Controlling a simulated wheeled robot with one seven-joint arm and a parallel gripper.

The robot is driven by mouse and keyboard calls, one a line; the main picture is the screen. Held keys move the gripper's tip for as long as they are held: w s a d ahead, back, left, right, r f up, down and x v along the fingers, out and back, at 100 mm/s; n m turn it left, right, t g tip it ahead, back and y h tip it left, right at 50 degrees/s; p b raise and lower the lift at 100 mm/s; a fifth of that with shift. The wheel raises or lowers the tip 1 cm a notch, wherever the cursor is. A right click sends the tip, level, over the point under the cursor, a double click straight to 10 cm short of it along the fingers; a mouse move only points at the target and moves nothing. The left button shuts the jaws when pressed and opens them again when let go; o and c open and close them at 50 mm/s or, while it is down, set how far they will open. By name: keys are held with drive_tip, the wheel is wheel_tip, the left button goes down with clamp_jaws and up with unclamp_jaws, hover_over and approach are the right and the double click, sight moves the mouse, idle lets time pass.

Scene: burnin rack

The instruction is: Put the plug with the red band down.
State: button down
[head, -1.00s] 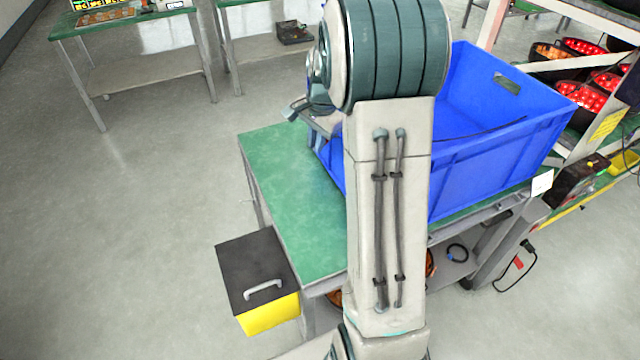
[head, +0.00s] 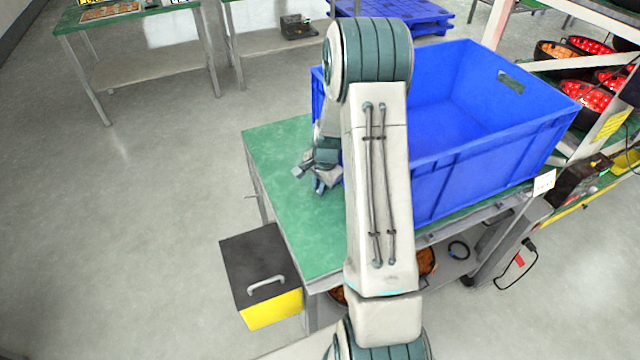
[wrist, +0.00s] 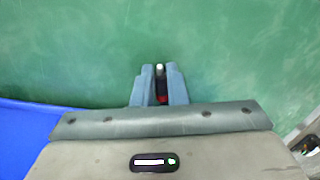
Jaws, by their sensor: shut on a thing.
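My gripper (head: 318,180) is low over the left part of the green bench top (head: 275,160), left of the blue crate. In the wrist view my gripper (wrist: 159,76) points at the green surface, with its two fingers closed around a small dark plug (wrist: 161,88). The plug has a pale tip and a red band low between the fingers. The fingers hide most of it. I cannot tell whether the plug touches the bench. In the head view the plug cannot be made out.
A large blue crate (head: 480,170) fills the right of the bench. A black and yellow bin (head: 262,275) stands at the bench's near left corner. A rack with red items in black bowls (head: 600,95) is at right. The bench's left and front top is clear.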

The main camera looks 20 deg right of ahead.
drive_tip(key=shift+f, duration=0.25)
drive_tip(key=c, duration=1.5)
unclamp_jaws()
drive_tip(key=shift+r, duration=0.15)
drive_tip(key=shift+o, duration=0.2)
drive_tip(key=shift+r, duration=0.1)
